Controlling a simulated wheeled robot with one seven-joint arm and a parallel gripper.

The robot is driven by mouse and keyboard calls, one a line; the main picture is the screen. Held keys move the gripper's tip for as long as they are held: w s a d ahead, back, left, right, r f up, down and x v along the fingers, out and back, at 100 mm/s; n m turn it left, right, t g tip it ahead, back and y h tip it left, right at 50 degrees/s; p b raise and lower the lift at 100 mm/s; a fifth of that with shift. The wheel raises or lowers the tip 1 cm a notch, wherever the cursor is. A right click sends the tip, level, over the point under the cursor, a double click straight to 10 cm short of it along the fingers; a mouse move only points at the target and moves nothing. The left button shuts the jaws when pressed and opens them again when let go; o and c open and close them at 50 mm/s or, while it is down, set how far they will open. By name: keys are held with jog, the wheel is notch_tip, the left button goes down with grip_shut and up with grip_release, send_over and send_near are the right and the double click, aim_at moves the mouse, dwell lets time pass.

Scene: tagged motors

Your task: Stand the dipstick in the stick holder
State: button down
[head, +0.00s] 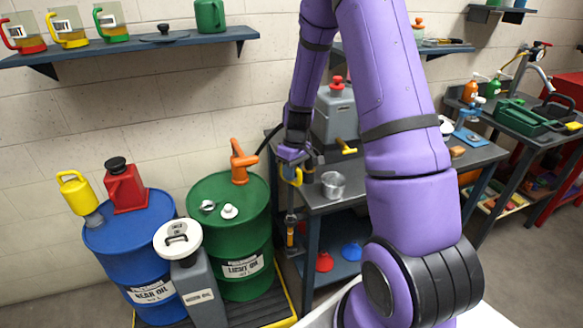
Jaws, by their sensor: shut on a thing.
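My gripper (293,160) is at the left end of the grey workbench, to the right of the green drum. The dipstick's thin lower part is hard to make out against the dark bench leg. A narrow upright fitting with orange on it (290,233) is below the gripper beside the bench leg. It may be the stick holder, but it is too small to be sure. I cannot tell whether the dipstick's lower end touches it.
A metal cup (332,185) stands on the workbench (345,204) just right of the gripper, with a grey tank (335,115) behind. The green drum (230,235) bears an orange pump (241,163). A blue drum (130,250) and a grey can (197,290) stand further left.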

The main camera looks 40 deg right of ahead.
jog(key=shift+f, duration=1.6)
jog(key=c, duration=1)
grip_release()
